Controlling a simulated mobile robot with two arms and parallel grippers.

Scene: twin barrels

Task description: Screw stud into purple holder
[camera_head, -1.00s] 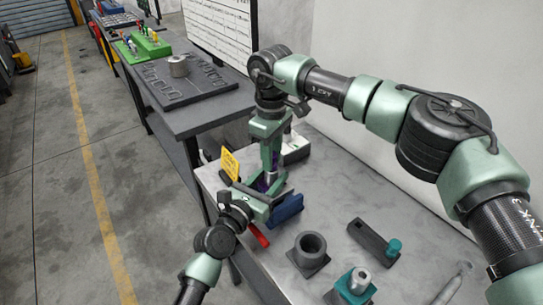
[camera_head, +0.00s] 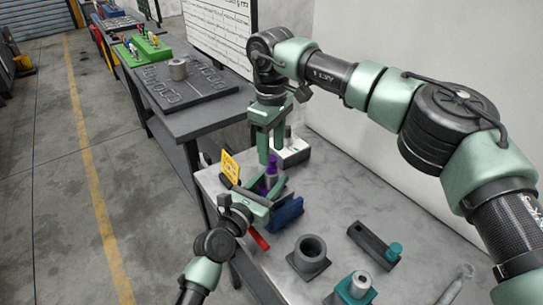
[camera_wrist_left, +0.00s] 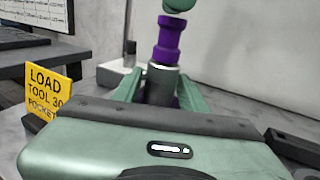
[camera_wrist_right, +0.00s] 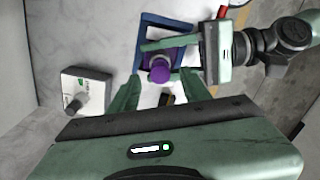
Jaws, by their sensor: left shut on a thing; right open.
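The purple holder (camera_head: 271,168) stands upright between the fingers of my left gripper (camera_head: 270,183), which is shut on it. In the left wrist view the holder (camera_wrist_left: 167,40) shows a purple upper part above a metal collar, with more purple below. My right gripper (camera_head: 265,140) is open and points down above the holder. In the right wrist view the rounded purple top (camera_wrist_right: 159,70) lies between its spread fingers, apparently without contact. A rounded green part (camera_wrist_left: 178,5) sits at the top of the left wrist view. I cannot tell a separate stud from the purple top.
A blue fixture (camera_head: 287,211) and a yellow sign (camera_head: 230,164) are close to my left gripper. A white box (camera_head: 293,151) stands behind. A dark ring holder (camera_head: 311,252), a dark bar with a teal end (camera_head: 372,243) and a teal holder (camera_head: 352,290) stand toward the front.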

